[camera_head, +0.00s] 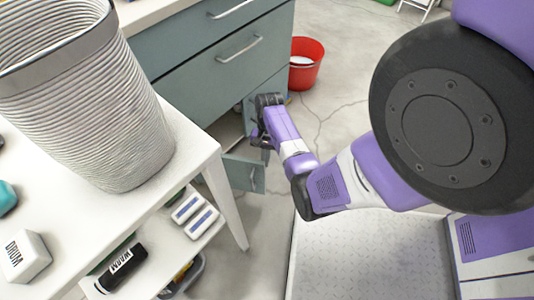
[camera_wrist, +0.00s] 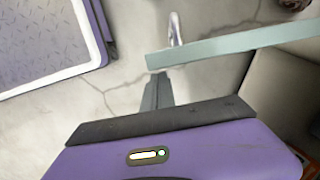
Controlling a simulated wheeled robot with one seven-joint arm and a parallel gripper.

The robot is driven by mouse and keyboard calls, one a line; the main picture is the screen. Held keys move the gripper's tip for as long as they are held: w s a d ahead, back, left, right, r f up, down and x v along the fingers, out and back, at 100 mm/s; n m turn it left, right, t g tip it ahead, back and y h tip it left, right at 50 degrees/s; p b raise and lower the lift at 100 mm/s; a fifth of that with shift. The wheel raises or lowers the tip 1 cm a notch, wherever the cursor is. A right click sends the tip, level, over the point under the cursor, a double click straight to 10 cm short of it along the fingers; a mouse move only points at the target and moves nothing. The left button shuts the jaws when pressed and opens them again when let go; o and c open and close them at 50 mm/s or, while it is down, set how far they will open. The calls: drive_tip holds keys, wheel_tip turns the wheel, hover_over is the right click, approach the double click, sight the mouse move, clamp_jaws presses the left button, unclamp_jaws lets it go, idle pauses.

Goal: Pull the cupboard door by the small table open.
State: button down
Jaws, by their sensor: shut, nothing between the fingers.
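The grey-green cupboard door (camera_head: 243,173) by the small white table (camera_head: 205,150) stands partly open, swung out from the cupboard, with a dark gap behind it. Its metal handle (camera_head: 252,178) is on the outer face near the free edge. In the wrist view the door (camera_wrist: 235,43) is seen along its top edge, with the handle (camera_wrist: 175,28) on its far side. My gripper (camera_head: 264,146) is shut and empty. Its fingers (camera_wrist: 157,92) are on the inner side of the door, close to its free end; whether they touch it I cannot tell.
A ribbed grey bin (camera_head: 90,100) stands on the small table, whose leg is close to the door. Drawers (camera_head: 215,70) sit above the cupboard opening. A red bucket (camera_head: 305,63) stands on the floor behind.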

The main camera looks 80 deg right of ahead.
drive_tip(key=shift+a, duration=0.25)
